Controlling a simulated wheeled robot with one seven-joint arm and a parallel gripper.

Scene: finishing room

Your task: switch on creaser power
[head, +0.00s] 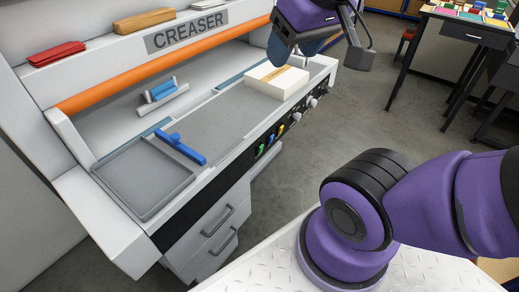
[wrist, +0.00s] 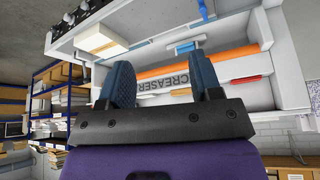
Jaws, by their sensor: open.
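The creaser (head: 188,38) is a white machine with a CREASER sign and an orange bar, filling the left of the head view. Its dark front panel carries small coloured switches (head: 270,139) in green, yellow and blue, with round knobs (head: 312,102) to their right. I cannot read which control is the power. My gripper (head: 312,46) is above the right end of the creaser's bed, near a white stack (head: 277,80). In the wrist view my gripper (wrist: 160,66) has its dark blue fingers apart with nothing between them. The creaser's sign (wrist: 163,83) shows beyond them.
Drawers (head: 216,232) with protruding handles are below the panel. A red stack (head: 56,54) and a tan block (head: 144,20) sit on top. Floor (head: 385,115) is clear to the right, before a dark table (head: 470,32).

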